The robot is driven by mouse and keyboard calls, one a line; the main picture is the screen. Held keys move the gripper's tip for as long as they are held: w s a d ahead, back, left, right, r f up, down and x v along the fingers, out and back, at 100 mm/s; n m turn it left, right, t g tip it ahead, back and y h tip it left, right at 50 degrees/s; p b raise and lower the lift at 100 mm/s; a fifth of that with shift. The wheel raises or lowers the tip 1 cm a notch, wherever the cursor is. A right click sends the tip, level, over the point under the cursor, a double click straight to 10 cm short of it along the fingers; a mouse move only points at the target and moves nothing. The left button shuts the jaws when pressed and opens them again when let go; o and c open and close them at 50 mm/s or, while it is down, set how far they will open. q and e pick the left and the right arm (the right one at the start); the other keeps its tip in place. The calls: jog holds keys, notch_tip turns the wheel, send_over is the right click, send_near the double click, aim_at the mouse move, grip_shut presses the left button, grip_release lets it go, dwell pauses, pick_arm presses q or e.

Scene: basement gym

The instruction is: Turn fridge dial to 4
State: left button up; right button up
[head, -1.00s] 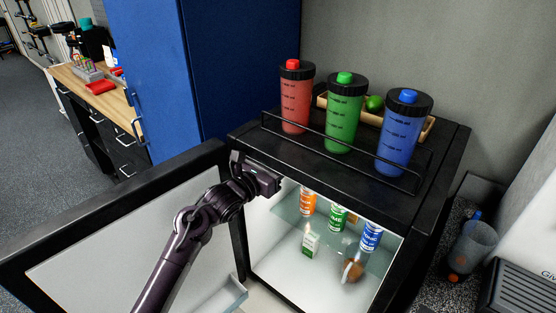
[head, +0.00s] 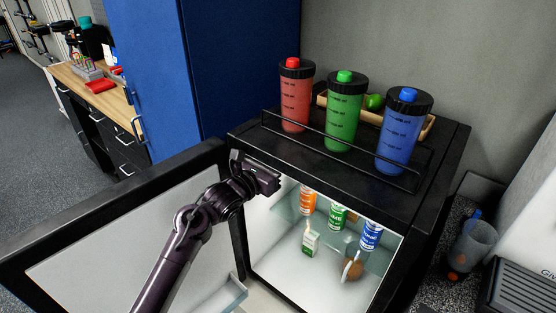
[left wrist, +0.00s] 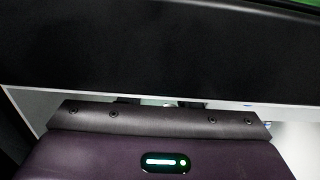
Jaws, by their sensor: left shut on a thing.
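The small black fridge (head: 330,177) stands with its door (head: 110,240) swung open to the left. My left gripper (head: 278,184) reaches in at the upper left of the fridge opening, just under the top front edge. Its fingertips are hidden inside. In the left wrist view my gripper body (left wrist: 160,130) lies below the fridge's black front edge (left wrist: 160,55). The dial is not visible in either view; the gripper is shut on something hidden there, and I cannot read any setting. My right gripper is not in view.
Orange, green and blue cans (head: 370,236), a small carton (head: 310,243) and a brown item (head: 352,270) are inside the fridge. Red, green and blue bottles (head: 402,132) stand on top behind a rail (head: 340,150).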

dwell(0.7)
pick_arm(q)
jog(key=o, duration=1)
jog(key=shift+c, duration=0.2)
jog(key=b+v, duration=0.2)
jog(key=v, duration=0.6)
jog(key=shift+w, duration=0.1)
